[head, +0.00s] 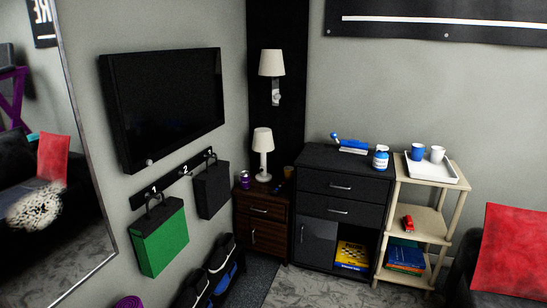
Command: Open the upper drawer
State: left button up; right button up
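A black cabinet (372,165) stands against the back wall near the corner. Its upper drawer (360,193) looks shut and has a silver bar handle (341,187). A lower drawer (365,215), also shut, sits right under it with a similar handle. Below that are a dark door (316,243) on the left and an open compartment on the right. A smaller brown bedside cabinet (279,216) to the left has a shut drawer with a small handle (260,210) over a door. Neither of my grippers is in view.
A blue and white bottle (381,157) and a blue object (350,145) stand on the black cabinet. A cream shelf (430,222) with a tray (446,171) adjoins on the right, then a dark chair with a red cushion (511,249). Carpet (315,288) in front is clear.

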aim_at(369, 189)
jog(key=i+l+u, duration=0.35)
jog(key=i+l, duration=0.15)
jog(key=i+l+u, duration=0.35)
jog(key=i+l, duration=0.15)
jog(key=l, duration=0.15)
jog(key=i+l+z, duration=0.1)
jog(key=l, duration=0.25)
jog(key=i+l+z, duration=0.1)
jog(key=l, duration=0.3)
jog(key=i+l, duration=0.3)
jog(key=i+l+z, duration=0.15)
jog(key=l, duration=0.25)
